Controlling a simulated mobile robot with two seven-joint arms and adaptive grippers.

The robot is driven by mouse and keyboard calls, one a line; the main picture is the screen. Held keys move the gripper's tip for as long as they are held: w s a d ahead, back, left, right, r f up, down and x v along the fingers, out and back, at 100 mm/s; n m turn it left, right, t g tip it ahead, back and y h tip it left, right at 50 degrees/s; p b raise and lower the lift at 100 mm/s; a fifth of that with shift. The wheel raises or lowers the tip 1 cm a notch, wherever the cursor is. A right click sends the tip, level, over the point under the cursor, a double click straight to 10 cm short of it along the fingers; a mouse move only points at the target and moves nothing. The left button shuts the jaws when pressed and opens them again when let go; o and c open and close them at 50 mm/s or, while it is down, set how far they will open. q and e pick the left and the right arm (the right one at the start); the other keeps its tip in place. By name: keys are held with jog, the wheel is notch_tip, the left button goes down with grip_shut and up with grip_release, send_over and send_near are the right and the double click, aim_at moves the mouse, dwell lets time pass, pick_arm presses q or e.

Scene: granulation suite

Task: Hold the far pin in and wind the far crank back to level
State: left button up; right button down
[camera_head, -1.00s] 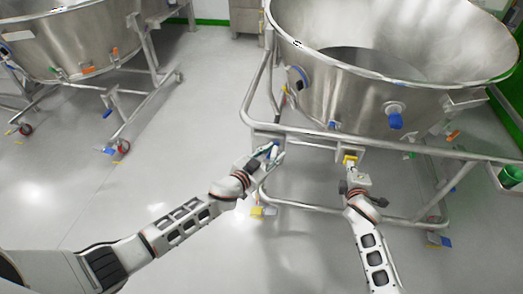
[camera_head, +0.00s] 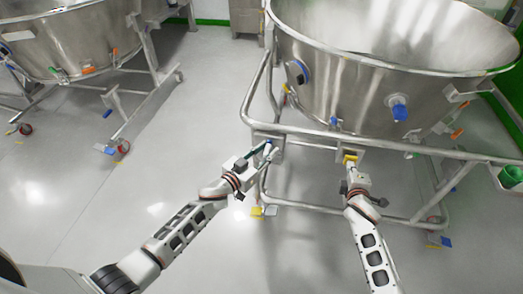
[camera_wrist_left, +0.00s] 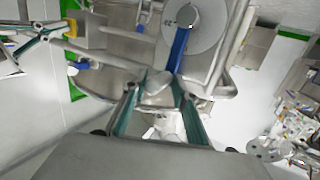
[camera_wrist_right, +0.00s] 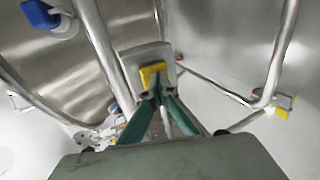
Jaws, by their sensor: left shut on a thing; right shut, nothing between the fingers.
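The crank shows in the left wrist view as a blue arm (camera_wrist_left: 180,48) on a round grey disc (camera_wrist_left: 195,22), with a pale grip (camera_wrist_left: 157,84) at its end. My left gripper (camera_head: 262,153) is shut on that grip, at the left end of the bowl's frame. The yellow pin part (camera_wrist_right: 152,74) sits in a grey block on the frame and also shows in the head view (camera_head: 350,158). My right gripper (camera_wrist_right: 156,96) is shut and empty, with its fingertips up against the yellow part. How deep the pin sits is hidden.
The large steel bowl (camera_head: 350,98) hangs in a tubular frame (camera_head: 420,150) just beyond both grippers. A second steel vessel (camera_head: 70,40) on castors stands at the left. A green container (camera_head: 510,176) is at the right edge. The floor between the vessels is clear.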

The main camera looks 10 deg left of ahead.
pick_arm(q)
jog(key=shift+w+a+r, duration=0.25)
jog(key=shift+a+r, duration=0.15)
jog(key=shift+r, duration=0.1)
pick_arm(e)
jog(key=shift+r, duration=0.15)
dwell(0.5)
dwell(0.8)
pick_arm(q)
jog(key=shift+s+f, duration=0.1)
jog(key=shift+f, duration=0.1)
pick_arm(e)
jog(key=s, duration=0.8)
dwell(0.5)
pick_arm(q)
jog(key=o, duration=0.9)
jog(key=shift+o, duration=0.2)
jog(key=shift+d+f, duration=0.1)
jog(key=shift+f, duration=0.05)
jog(key=shift+s, duration=0.1)
